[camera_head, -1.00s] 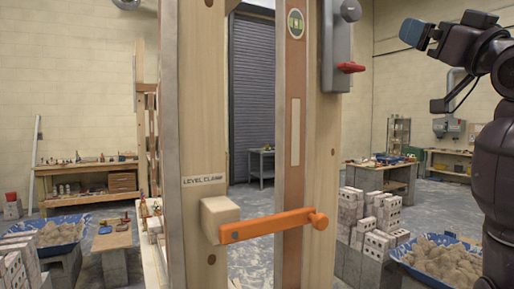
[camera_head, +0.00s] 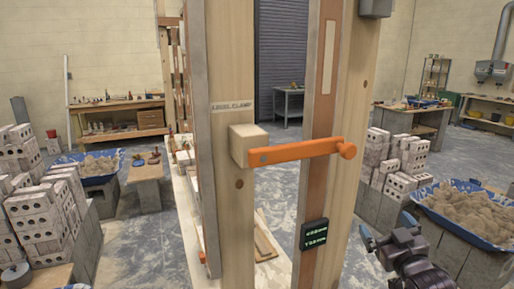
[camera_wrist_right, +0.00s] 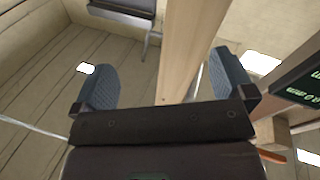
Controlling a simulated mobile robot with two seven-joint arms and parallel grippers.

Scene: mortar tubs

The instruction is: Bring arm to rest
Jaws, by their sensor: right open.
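My right gripper (camera_head: 388,229) is low at the right in the head view, beside the wooden frame's right post (camera_head: 352,190). Its dark arm comes up from the lower edge. In the right wrist view the gripper (camera_wrist_right: 165,84) shows two blue padded fingers spread wide. Nothing is between the pads; a wooden post (camera_wrist_right: 187,50) stands behind them. The gripper looks apart from the post. My left gripper is not in view.
An orange lever (camera_head: 300,151) on a wooden block spans the frame at the level clamp. A small display (camera_head: 314,234) sits below it. A blue tub of mortar (camera_head: 470,210) stands close on the right, bricks (camera_head: 395,160) behind. Another tub (camera_head: 98,166) stands left.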

